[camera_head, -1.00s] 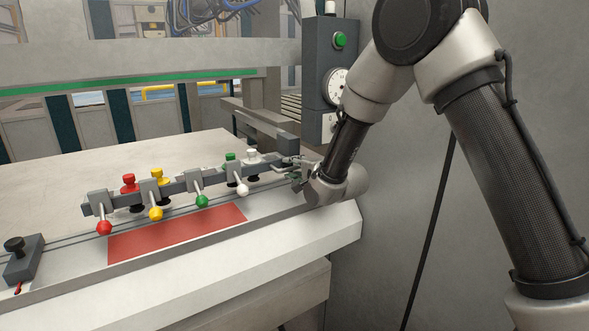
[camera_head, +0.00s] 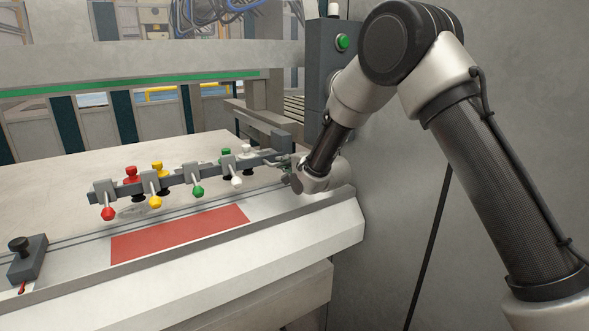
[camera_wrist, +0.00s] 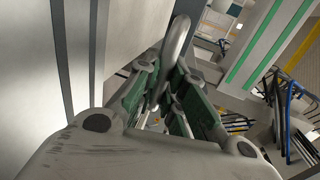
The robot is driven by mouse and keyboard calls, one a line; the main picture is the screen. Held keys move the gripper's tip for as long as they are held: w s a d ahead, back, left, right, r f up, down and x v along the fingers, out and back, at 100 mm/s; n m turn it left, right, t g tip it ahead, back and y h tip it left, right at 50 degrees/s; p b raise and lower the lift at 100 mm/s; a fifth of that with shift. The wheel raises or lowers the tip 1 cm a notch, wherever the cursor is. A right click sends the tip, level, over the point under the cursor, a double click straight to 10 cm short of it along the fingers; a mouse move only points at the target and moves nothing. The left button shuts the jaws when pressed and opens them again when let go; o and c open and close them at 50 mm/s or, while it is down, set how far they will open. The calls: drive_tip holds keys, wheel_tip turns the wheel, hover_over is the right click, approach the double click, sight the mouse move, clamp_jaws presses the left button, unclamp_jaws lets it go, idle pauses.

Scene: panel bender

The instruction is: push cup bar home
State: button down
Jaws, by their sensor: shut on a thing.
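The cup bar (camera_head: 177,180) is a dark grey bar above the table. It carries several clamps with red, yellow, green and white ball knobs in front and suction cups on coloured stems behind. My gripper (camera_head: 293,172) is at the bar's right end, mostly hidden behind my own wrist. In the wrist view my gripper (camera_wrist: 168,95), with green finger pads, is closed around a curved grey metal handle (camera_wrist: 179,40). The handle's join to the bar is hidden.
A red patch (camera_head: 180,234) lies on the table's front strip. A dark block with a black knob (camera_head: 26,258) stands at front left. A control box with a green button (camera_head: 342,41) and a grey wall stand at right. The pale table (camera_head: 60,180) is clear behind the bar.

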drive_tip(key=shift+r+x, duration=0.2)
drive_tip(key=shift+x, duration=0.85)
drive_tip(key=c, duration=1.5)
unclamp_jaws()
drive_tip(key=v, duration=1.2)
